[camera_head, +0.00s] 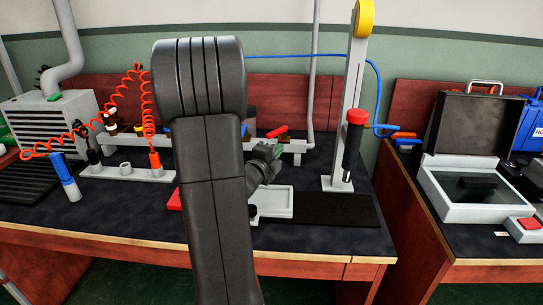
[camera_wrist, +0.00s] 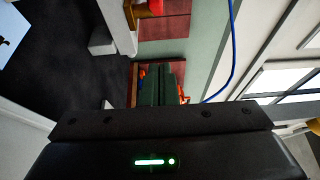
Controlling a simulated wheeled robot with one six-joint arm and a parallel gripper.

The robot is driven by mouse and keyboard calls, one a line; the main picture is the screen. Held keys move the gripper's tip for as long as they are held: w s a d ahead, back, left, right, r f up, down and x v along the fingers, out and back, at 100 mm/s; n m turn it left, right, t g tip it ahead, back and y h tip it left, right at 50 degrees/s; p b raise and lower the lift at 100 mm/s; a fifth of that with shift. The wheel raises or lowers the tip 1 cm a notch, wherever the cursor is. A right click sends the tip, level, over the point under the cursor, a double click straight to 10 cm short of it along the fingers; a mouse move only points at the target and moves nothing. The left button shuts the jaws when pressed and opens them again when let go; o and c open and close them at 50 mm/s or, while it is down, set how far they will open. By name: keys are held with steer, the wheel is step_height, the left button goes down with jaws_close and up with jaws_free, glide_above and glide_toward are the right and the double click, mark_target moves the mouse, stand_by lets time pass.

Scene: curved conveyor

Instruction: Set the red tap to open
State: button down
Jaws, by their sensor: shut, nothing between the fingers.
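The red tap has a red lever handle (camera_head: 277,132) that slopes up to the right, on the pale rail at the back of the middle bench. Its body is small and partly hidden in the head view. A red and yellow-brown part at the top edge of the wrist view (camera_wrist: 154,8) looks like this tap, cut off by the frame. My gripper (camera_wrist: 162,67) is shut and empty, its fingers together in the wrist view, apart from that part.
A grey post with a red-topped black handle (camera_head: 356,118) stands to the right. A red coiled hose (camera_head: 147,92) hangs at left. A grey pipe (camera_head: 313,80) rises behind the rail. A white tray (camera_head: 276,190) and black mat (camera_head: 335,210) lie in front.

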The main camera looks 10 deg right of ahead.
mark_target(277, 132)
steer(key=w, duration=0.7)
steer(key=shift+d, duration=0.4)
steer(key=shift+a, duration=0.15)
steer(key=shift+w+a+m+g+h+p, duration=0.15)
steer(key=shift+w+m+g+h+p, duration=0.05)
steer(key=shift+m+g+h+p, duration=0.1)
